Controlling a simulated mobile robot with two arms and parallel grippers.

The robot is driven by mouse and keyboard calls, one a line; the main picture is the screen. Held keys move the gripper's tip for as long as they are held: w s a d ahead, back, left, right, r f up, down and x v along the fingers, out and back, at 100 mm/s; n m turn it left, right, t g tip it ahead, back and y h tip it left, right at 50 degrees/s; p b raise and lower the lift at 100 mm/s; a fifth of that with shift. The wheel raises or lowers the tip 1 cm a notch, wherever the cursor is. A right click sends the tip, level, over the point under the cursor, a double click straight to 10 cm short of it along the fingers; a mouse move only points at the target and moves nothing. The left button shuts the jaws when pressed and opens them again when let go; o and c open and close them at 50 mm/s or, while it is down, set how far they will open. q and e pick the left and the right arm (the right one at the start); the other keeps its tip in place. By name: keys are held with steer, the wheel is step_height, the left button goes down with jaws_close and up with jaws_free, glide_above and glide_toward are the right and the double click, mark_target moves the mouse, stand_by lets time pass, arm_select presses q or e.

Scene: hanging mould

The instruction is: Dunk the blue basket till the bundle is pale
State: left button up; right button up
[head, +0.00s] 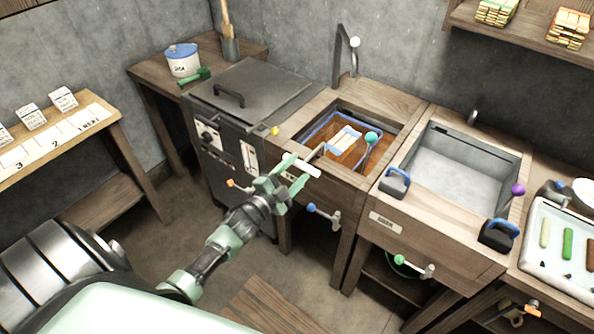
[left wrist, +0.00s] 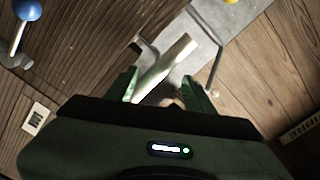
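The blue basket (head: 322,126) sits in a wooden-framed basin of brown liquid. A cream-coloured bundle (head: 344,138) lies in it; how deep it sits is hard to tell. A teal knob (head: 372,138) on a thin rod stands at the basket's right. My left gripper (head: 287,178) is in front of the basin's near left corner. Its fingers stand apart around a pale bar (head: 302,165). In the left wrist view the bar (left wrist: 165,68) runs slantwise between the fingers, with a gap beside the right one. My right gripper is not in view.
A lidded grey tank (head: 245,95) stands left of the basin. An empty-looking grey sink (head: 460,165) is to the right, with black blue-handled blocks (head: 397,183) at its front. A blue-knobbed lever (head: 322,213) juts out below the basin.

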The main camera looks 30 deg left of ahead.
arm_select(q)
steer(key=shift+w, duration=0.2)
steer(key=shift+a+f, duration=0.1)
steer(key=shift+s, duration=0.15)
steer(key=shift+s+p, duration=0.4)
steer(key=shift+s, duration=0.3)
steer(key=shift+s+a, duration=0.1)
steer(key=shift+s, duration=0.75)
steer(key=shift+s+a+p, duration=0.15)
steer(key=shift+s+p, duration=0.35)
steer(key=shift+s, duration=0.9)
steer(key=shift+s+a+p, duration=0.1)
steer(key=shift+s+p, duration=0.4)
steer(key=shift+s, duration=0.85)
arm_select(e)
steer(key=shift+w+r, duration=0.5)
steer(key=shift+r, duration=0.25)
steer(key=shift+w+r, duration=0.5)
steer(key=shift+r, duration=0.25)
